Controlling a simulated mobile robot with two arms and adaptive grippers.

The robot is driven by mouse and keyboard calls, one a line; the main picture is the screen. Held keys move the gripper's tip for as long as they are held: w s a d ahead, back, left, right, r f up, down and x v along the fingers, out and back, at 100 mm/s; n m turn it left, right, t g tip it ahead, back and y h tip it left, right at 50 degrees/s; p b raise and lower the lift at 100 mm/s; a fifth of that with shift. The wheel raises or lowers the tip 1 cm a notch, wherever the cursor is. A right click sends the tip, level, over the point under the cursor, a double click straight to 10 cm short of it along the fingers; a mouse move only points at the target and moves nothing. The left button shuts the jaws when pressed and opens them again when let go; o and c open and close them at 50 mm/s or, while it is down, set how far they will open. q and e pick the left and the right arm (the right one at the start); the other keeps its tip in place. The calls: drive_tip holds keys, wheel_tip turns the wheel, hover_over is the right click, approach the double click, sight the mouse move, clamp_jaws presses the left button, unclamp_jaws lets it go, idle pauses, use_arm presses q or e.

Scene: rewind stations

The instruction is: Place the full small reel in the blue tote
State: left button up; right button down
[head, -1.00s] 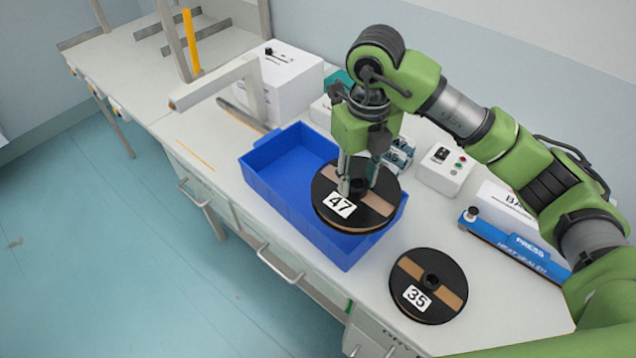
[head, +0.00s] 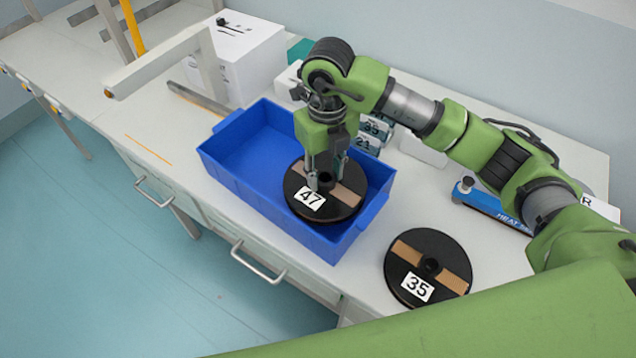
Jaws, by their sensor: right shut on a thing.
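A black reel labelled 47 (head: 340,202), with a brown band across it, is in the right part of the blue tote (head: 228,168). My right gripper (head: 325,182) points down and is shut on this reel near its hub. Whether the reel touches the tote floor I cannot tell. A second black reel labelled 35 (head: 428,268) lies flat on the bench to the right of the tote. My left gripper is not in view.
The white bench (head: 350,290) carries a white box (head: 240,65) behind the tote and a blue heat sealer (head: 490,207) at the right. A grey post with an arm (head: 165,60) stands at the left. The tote's left part is empty.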

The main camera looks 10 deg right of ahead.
sight(325, 188)
drive_tip(key=shift+f, duration=0.75)
wheel_tip(325, 188, down, 3)
drive_tip(key=shift+r+p, duration=0.1)
drive_tip(key=shift+p, duration=0.35)
drive_tip(key=shift+f, duration=0.45)
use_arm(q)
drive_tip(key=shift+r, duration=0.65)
use_arm(e)
drive_tip(key=shift+w, duration=0.1)
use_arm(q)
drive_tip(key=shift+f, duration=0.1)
use_arm(e)
drive_tip(key=shift+f, duration=0.1)
drive_tip(key=shift+f, duration=0.15)
drive_tip(key=c, duration=1.5)
unclamp_jaws()
drive_tip(key=shift+o, duration=0.2)
